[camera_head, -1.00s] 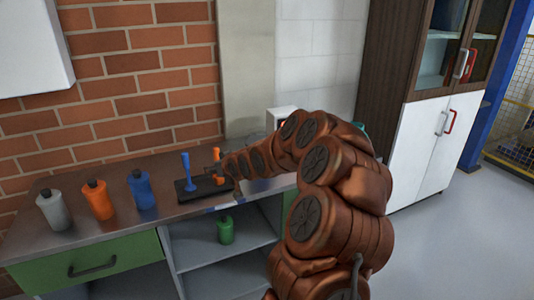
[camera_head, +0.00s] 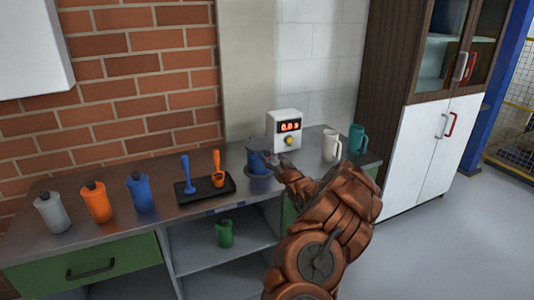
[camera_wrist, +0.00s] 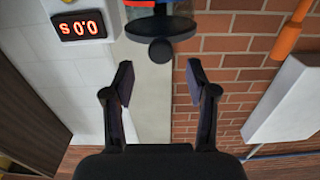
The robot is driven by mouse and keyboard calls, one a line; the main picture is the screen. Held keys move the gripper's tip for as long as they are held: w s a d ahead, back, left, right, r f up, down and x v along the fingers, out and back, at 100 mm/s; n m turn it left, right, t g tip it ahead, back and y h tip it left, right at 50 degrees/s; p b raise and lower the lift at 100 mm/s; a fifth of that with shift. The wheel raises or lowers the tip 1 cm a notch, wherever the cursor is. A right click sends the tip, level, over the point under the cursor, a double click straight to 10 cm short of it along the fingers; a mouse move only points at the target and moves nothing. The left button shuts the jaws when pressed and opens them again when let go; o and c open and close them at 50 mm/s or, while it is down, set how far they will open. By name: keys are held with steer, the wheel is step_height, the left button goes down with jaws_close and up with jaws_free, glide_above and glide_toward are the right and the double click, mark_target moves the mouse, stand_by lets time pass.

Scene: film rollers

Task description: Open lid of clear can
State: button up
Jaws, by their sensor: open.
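A see-through can (camera_head: 255,158) with a bluish look stands on the counter, in front of a white box with a red display. In the wrist view, its dark lid (camera_wrist: 181,27) with a round black knob (camera_wrist: 161,50) shows upside down at top centre. Blue and red patches show beyond the lid. My gripper (camera_head: 273,161) is at the right side of the can in the head view and partly covers it. In the wrist view my gripper (camera_wrist: 159,68) is open and empty, its fingers either side of the knob's line but short of it. The lid appears to be on.
A black tray (camera_head: 222,192) with a blue and an orange tool lies left of the can. Grey, orange and blue bottles (camera_head: 97,203) stand further left. The display box (camera_head: 284,130) is behind; white and teal jugs (camera_head: 357,140) are right. A green jug (camera_head: 224,233) is on the shelf below.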

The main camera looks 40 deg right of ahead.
mark_target(268, 154)
steer(key=shift+p+x, duration=0.7)
steer(key=shift+x, duration=2.35)
jaws_close()
